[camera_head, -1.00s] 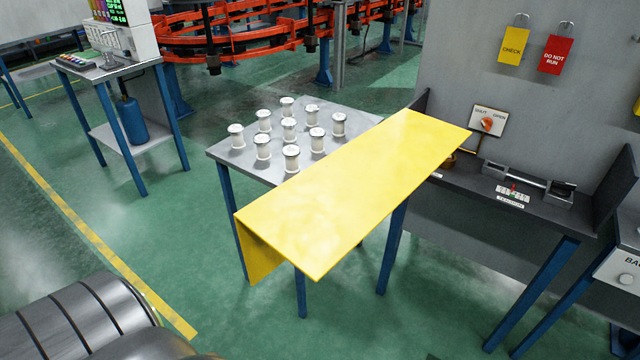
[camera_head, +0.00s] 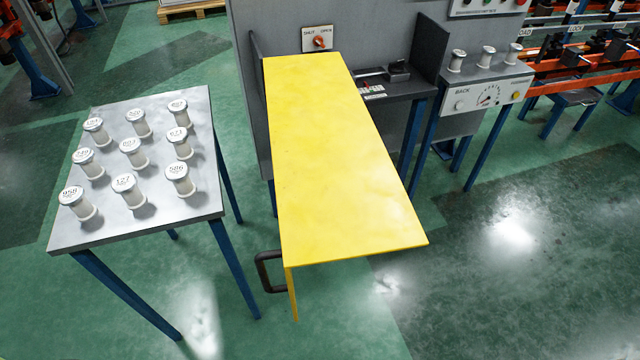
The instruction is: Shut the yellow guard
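The yellow guard (camera_head: 335,160) is a long flat panel with a short flap bent down at its near end. It stands swung out from the grey machine wall toward me, over the floor, with its far end at the machine's dark shelf. A dark handle (camera_head: 268,272) sticks out on the left near its front end. A plate marked SHUT and OPEN with an orange knob (camera_head: 319,42) is on the wall behind the guard's far end. Neither of my grippers shows in the view.
A grey table (camera_head: 150,219) with several white numbered spools stands left of the guard, with a gap of floor between. A BACK panel with a dial (camera_head: 487,97) and spools on top stands at the right. The green floor at right front is clear.

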